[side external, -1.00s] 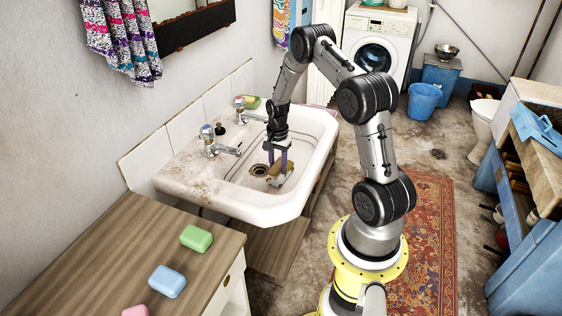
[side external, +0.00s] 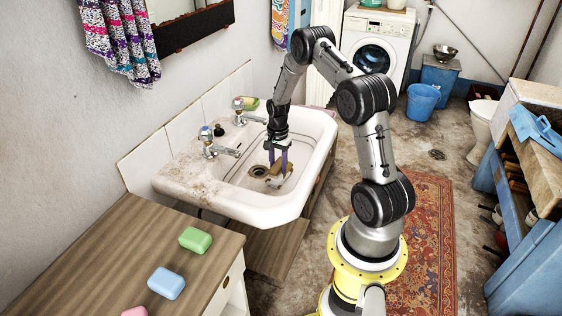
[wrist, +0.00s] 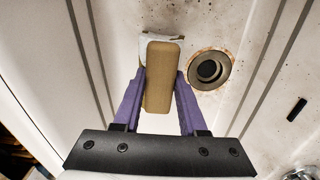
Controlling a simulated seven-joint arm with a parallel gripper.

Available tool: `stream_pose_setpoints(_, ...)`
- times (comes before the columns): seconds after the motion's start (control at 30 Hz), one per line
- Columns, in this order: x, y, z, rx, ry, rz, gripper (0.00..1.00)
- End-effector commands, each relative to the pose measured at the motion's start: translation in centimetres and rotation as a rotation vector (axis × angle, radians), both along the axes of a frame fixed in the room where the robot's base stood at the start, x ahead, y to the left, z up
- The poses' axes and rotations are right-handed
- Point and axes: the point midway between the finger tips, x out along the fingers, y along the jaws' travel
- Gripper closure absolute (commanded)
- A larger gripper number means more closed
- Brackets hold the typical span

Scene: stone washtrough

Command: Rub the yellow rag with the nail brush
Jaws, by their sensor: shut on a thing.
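The nail brush, a tan block (wrist: 163,75), is between my gripper's purple fingers (wrist: 160,88) in the wrist view. A pale white part shows past its far end and left edge; I cannot tell if it is bristles. In the side view the brush (side external: 281,183) is low in the white sink, just right of the drain (side external: 258,171). My gripper (side external: 279,168) is shut on it, pointing down. I cannot tell whether the brush touches the sink floor. I see no yellow rag in either view.
The sink rim (side external: 268,212) surrounds my gripper. Green (side external: 195,239) and blue (side external: 166,283) soaps lie on the wooden counter (side external: 95,262) in front. The drain (wrist: 208,69) is beside the brush.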

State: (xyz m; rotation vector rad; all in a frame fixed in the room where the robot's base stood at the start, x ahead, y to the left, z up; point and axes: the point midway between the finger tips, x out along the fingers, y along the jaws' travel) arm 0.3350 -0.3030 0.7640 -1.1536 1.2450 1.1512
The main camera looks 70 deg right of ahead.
Motion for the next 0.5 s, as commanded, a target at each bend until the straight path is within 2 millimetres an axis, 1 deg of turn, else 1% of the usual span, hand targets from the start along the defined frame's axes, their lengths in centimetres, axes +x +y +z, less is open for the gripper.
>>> stream_pose_setpoints(0.03, -0.1, 0.6, -0.1, 0.003, 0.004, 0.001, 1.00)
stream_pose_setpoints(0.13, 0.0, 1.5, -0.1, 0.003, 0.003, 0.003, 1.00)
stream_pose_setpoints(0.5, -0.3, -2.0, -0.1, 0.002, 0.002, -0.003, 1.00)
